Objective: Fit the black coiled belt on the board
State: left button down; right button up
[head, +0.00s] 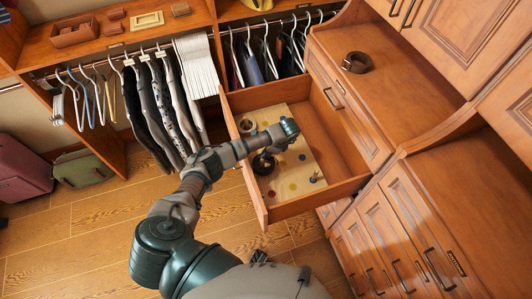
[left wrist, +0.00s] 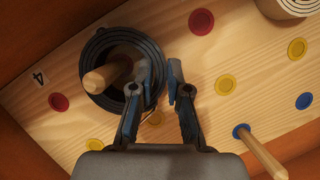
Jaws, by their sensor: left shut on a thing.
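The black coiled belt (left wrist: 92,57) is around a wooden peg (left wrist: 104,76) of the board, the peg's tip standing out through its middle. In the head view the belt (head: 262,166) shows small and dark beside my arm. My left gripper (left wrist: 160,80) is shut on the right side of the coil, between its fingertips. Whether the coil lies flat on the board is unclear. The wooden board (head: 292,165) with coloured dots lies in the open drawer; a "4" is printed near the belt. My right gripper is not in view.
A beige coil (left wrist: 292,7) and a bare peg with a blue base (left wrist: 262,152) are on the same board. The drawer walls (head: 310,201) surround it. A brown coiled belt (head: 356,62) lies on the counter. Clothes (head: 160,105) hang to the left.

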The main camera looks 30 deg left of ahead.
pick_arm(q)
jog(key=c, duration=1.1)
grip_release()
jog(key=shift+o, duration=0.2)
jog(key=v, duration=1.2)
jog(key=shift+w, duration=0.15)
